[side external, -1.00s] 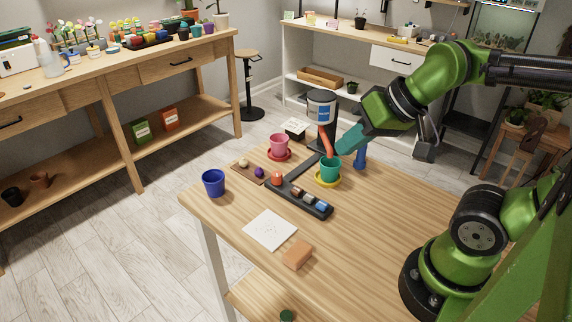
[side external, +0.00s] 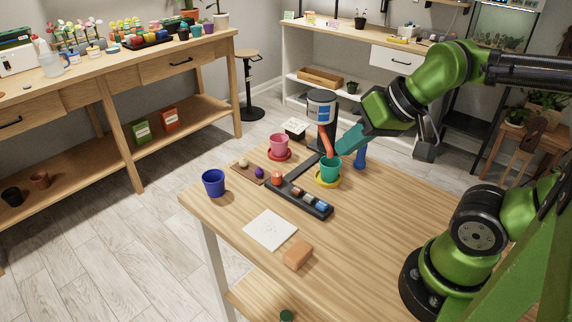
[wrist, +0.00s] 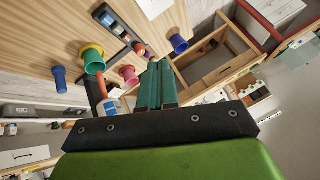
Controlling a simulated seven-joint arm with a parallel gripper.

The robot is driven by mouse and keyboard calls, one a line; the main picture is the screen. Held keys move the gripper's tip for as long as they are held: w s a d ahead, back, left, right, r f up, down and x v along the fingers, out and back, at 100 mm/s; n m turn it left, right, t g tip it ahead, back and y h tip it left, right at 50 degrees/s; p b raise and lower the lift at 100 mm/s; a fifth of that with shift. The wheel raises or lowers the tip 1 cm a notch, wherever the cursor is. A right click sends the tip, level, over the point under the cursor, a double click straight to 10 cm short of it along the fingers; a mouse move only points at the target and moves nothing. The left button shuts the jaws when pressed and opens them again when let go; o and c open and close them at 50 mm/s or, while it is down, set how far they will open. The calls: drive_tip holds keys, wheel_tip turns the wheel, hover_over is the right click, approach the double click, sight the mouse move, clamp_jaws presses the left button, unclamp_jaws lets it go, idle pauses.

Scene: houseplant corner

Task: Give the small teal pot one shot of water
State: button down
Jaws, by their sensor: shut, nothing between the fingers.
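The small teal pot (side external: 330,167) stands upright on a yellow saucer (side external: 318,183); it also shows in the wrist view (wrist: 94,67). A dispenser with a blue-and-white tank (side external: 321,108) stands behind it. An orange-red spout-like part (side external: 327,138) slants down from the tank toward the pot. My gripper (side external: 343,148) is shut and empty, with its teal fingers just above and right of the pot in the side view. The fingers also show in the wrist view (wrist: 161,66). I cannot tell whether they touch the orange-red part. The inside of the pot is hidden.
A black strip (side external: 300,196) with several coloured pieces lies in front of the pot. A pink pot (side external: 279,144), a blue pot (side external: 213,182) and a blue upright object (side external: 360,156) stand nearby. White paper (side external: 270,230) and an orange-brown block (side external: 298,255) lie nearer; the table's right side is clear.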

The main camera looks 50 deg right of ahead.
drive_tip(key=w+d+f+m+g, duration=0.2)
drive_tip(key=d+f+m, duration=0.1)
drive_tip(key=f, duration=0.1)
drive_tip(key=m+g+y, duration=0.1)
drive_tip(key=m+y, duration=0.5)
drive_tip(key=m, duration=1.9)
hover_over(326, 202)
wheel_tip(326, 202, down, 7)
drive_tip(key=shift+w, duration=0.1)
drive_tip(key=shift+f, duration=4.4)
drive_tip(key=shift+f, duration=0.1)
drive_tip(key=shift+f, duration=0.3)
